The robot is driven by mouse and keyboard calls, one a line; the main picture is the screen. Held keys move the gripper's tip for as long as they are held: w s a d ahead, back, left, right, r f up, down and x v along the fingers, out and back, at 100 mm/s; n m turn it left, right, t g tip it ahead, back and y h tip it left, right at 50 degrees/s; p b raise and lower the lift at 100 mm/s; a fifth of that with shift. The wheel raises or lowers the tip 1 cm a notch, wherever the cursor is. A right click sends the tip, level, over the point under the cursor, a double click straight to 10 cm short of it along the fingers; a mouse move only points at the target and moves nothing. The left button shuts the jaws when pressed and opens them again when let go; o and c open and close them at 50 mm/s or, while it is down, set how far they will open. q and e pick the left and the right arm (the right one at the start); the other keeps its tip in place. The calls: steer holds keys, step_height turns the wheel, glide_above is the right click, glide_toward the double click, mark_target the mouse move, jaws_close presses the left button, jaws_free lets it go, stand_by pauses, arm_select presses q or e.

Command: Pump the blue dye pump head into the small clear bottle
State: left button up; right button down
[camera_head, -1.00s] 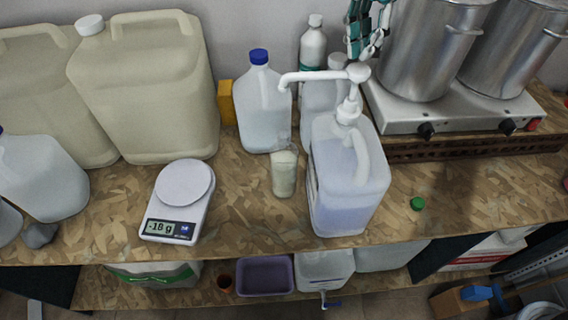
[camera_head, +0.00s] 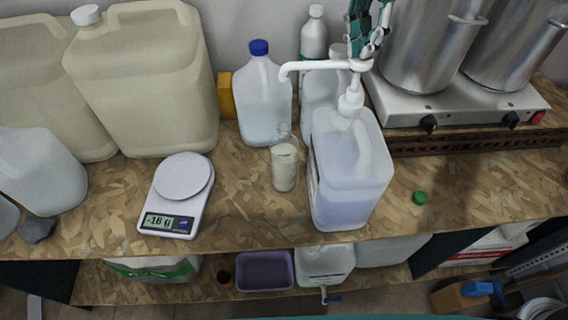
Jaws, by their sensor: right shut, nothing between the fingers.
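The pump jug (camera_head: 350,165) is translucent with a pale bluish liquid and stands upright near the shelf's front. Its white pump head (camera_head: 358,66) is raised on the neck, and its long spout points left. The small clear bottle (camera_head: 284,168) stands upright left of the jug with whitish contents, and the spout's tip appears above its mouth in the picture. My right gripper (camera_head: 368,54) is shut and empty, with teal fingers pointing down right at the pump head's top. I cannot tell whether they touch. My left gripper is not in view.
A scale (camera_head: 176,195) reading about -18 g stands left of the bottle. A blue-capped jug (camera_head: 262,100) and a white bottle (camera_head: 313,42) stand behind. Steel pots (camera_head: 428,55) on a hot plate (camera_head: 480,106) crowd the right. A green cap (camera_head: 420,198) lies on the open board.

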mark_target(359, 67)
steer(key=shift+f+b, duration=1.5)
steer(key=shift+f, duration=0.75)
steer(key=shift+r+p, duration=2.4)
steer(key=shift+r, duration=0.8)
steer(key=shift+f, duration=0.1)
steer(key=shift+f+b, duration=2.45)
steer(key=shift+f, duration=0.75)
steer(key=shift+r+p, duration=2.45)
steer(key=shift+r, duration=0.8)
